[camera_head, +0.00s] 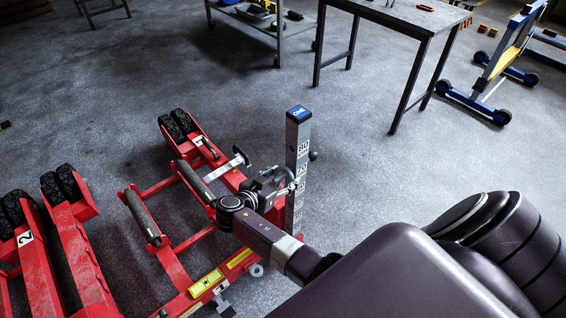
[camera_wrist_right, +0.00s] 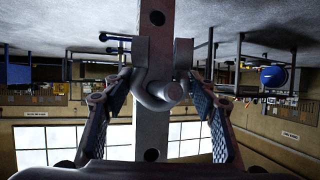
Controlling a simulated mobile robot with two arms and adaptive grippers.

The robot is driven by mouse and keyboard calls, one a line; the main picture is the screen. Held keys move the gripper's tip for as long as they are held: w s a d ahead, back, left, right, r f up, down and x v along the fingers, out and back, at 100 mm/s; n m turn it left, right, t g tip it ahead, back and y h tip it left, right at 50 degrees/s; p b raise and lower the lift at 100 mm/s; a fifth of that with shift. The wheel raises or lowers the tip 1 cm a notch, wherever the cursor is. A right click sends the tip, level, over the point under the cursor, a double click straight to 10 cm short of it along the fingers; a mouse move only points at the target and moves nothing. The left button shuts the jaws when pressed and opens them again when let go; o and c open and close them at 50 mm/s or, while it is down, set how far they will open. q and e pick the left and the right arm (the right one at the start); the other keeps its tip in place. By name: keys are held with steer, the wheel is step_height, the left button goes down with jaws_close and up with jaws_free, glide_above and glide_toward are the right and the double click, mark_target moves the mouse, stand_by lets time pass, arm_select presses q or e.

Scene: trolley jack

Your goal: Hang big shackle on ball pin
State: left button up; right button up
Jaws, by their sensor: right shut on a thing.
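My right gripper (camera_head: 277,182) is beside the upright post (camera_head: 299,148) with the number scale and blue cap. In the right wrist view, its two dark fingers (camera_wrist_right: 160,88) close from both sides on a grey, curved metal shackle (camera_wrist_right: 158,92). The shackle lies in front of the holed post (camera_wrist_right: 152,135); I cannot tell whether they touch. In the head view the shackle is too small and covered to make out clearly. A small dark knob (camera_head: 313,156) sticks out on the post's right side; I cannot tell whether it is the ball pin. My left gripper is not in view.
A red wheeled jack frame (camera_head: 172,258) lies around the post's foot, with another red frame (camera_head: 75,250) to the left. A grey table (camera_head: 400,14) and a blue-yellow wheeled stand (camera_head: 500,65) are at the back. The floor between is clear.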

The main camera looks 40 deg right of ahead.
steer(key=o, duration=1.6)
steer(key=shift+o, duration=0.2)
steer(key=shift+s+a, duration=0.15)
steer(key=shift+a, duration=0.2)
steer(key=v, duration=0.7)
steer(key=shift+d+r, duration=0.1)
steer(key=shift+r, duration=0.05)
steer(key=s+a+f+n+g+y, duration=0.15)
steer(key=s+f+n, duration=0.3)
steer(key=f, duration=0.55)
steer(key=s+a+f+n+y, duration=0.25)
steer(key=s+f, duration=0.35)
steer(key=f, duration=0.3)
steer(key=s+a+f+n+y, duration=0.1)
steer(key=s+f+n+y, duration=0.3)
steer(key=f, duration=0.6)
steer(key=s+f+n+y, duration=0.1)
steer(key=s+f, duration=0.3)
steer(key=s, duration=0.5)
steer(key=s+a+f+n+g+y, duration=0.1)
steer(key=s+f, duration=0.3)
steer(key=s, duration=0.6)
steer(key=s+f+n+g+y, duration=0.1)
steer(key=s+f+n+y, duration=0.1)
steer(key=s, duration=0.8)
step_height(320, 180, down, 3)
steer(key=shift+s+a+r+n, duration=0.15)
steer(key=shift+s+a+n, duration=0.2)
steer(key=shift+n, duration=0.35)
steer(key=shift+w, duration=0.15)
